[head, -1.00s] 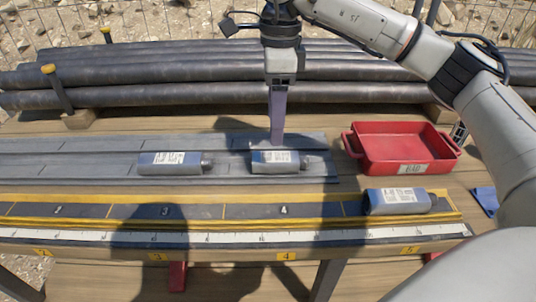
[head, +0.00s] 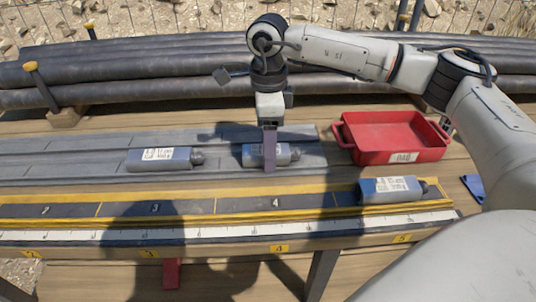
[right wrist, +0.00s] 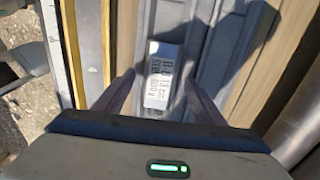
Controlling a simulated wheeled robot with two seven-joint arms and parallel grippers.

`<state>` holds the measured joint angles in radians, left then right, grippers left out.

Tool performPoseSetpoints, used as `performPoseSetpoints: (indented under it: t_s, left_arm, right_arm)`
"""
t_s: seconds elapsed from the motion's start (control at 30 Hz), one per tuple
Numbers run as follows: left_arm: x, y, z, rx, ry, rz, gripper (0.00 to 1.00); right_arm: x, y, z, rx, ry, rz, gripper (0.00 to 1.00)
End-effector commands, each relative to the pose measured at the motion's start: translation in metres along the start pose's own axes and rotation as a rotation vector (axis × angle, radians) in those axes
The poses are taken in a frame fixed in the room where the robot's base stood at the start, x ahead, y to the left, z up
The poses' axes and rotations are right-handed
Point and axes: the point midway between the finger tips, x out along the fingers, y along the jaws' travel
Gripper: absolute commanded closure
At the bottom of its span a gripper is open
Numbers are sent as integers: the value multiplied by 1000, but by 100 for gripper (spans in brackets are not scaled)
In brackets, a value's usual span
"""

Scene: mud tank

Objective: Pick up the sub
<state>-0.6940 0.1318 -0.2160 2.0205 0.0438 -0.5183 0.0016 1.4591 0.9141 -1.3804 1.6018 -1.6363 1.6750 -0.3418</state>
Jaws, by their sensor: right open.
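Three grey-blue cylindrical subs with white labels and a narrow neck on the right end are in the head view. One sub (head: 160,159) lies at the left of the grey rack (head: 60,160), and a middle sub (head: 285,154) lies at its right part. A third sub (head: 391,191) lies on the numbered yellow-edged strip. My right gripper (head: 269,166) points down over the middle sub and partly hides it. In the right wrist view, the open fingers (right wrist: 163,84) stand either side of the labelled middle sub (right wrist: 162,75). My left gripper is out of view.
A red tray (head: 393,158) stands right of the rack, its inside looking empty. Dark pipes (head: 150,80) lie along the back, with upright yellow-capped posts (head: 31,67). A white ruler (head: 200,234) runs along the front. A blue item (head: 474,186) lies at right.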

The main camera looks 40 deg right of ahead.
Motion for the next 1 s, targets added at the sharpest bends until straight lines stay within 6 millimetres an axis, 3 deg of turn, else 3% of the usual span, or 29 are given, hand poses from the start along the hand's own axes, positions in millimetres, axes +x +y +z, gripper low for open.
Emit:
performPoseSetpoints:
  t_s: [0.13,0.5,0.77,1.0]
  left_arm:
    - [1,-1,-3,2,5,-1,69]
    - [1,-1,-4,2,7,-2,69]
    - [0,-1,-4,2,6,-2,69]
    - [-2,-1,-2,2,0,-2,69]
  right_arm:
    - [0,0,0,0,0,0,38]
    - [-1,0,0,-1,-1,0,100]
    - [-4,-1,1,0,-4,-3,100]
    - [-39,-1,2,-1,-7,-5,100]
